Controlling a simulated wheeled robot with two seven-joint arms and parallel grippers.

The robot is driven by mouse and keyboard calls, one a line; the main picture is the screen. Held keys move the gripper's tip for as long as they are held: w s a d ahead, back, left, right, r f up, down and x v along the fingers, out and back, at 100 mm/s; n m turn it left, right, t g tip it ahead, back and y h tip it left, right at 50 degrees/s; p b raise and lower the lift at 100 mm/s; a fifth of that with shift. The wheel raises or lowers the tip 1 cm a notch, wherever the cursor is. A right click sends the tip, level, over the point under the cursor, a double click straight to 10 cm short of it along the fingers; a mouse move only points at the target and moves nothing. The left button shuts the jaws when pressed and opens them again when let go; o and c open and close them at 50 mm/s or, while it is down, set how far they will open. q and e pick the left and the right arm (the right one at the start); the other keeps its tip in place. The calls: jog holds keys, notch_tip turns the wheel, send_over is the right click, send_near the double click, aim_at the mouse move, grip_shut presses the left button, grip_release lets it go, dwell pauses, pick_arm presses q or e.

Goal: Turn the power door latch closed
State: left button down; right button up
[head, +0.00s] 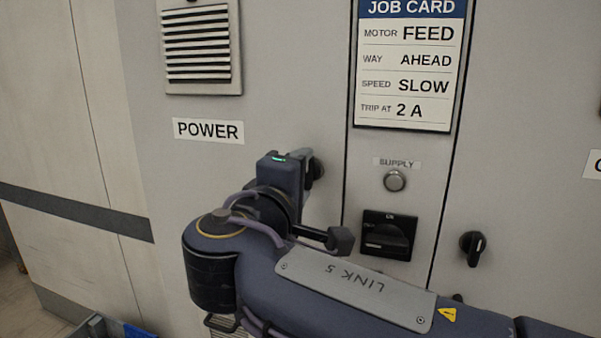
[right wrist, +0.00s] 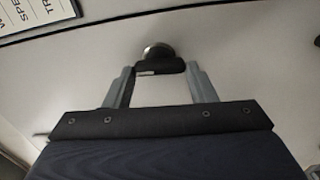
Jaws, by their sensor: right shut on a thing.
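The power door latch (head: 318,168) is a small dark handle on the grey cabinet door, below and to the right of the POWER label (head: 208,131). My right gripper (head: 308,176) is at the latch and hides most of it in the head view. In the right wrist view the dark latch handle (right wrist: 158,67) lies crosswise between the two grey fingertips of my right gripper (right wrist: 160,76), in front of a round metal boss. The fingers are shut on the handle. The handle's exact angle on the door is hard to tell. My left gripper is not in view.
A vent (head: 199,46) is above the POWER label. A crate edge (head: 97,327) shows at the lower left.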

jog(key=shift+n, duration=0.4)
jog(key=o, duration=1)
jog(key=shift+s, duration=0.1)
jog(key=shift+b+v, duration=0.85)
jog(key=shift+v, duration=3)
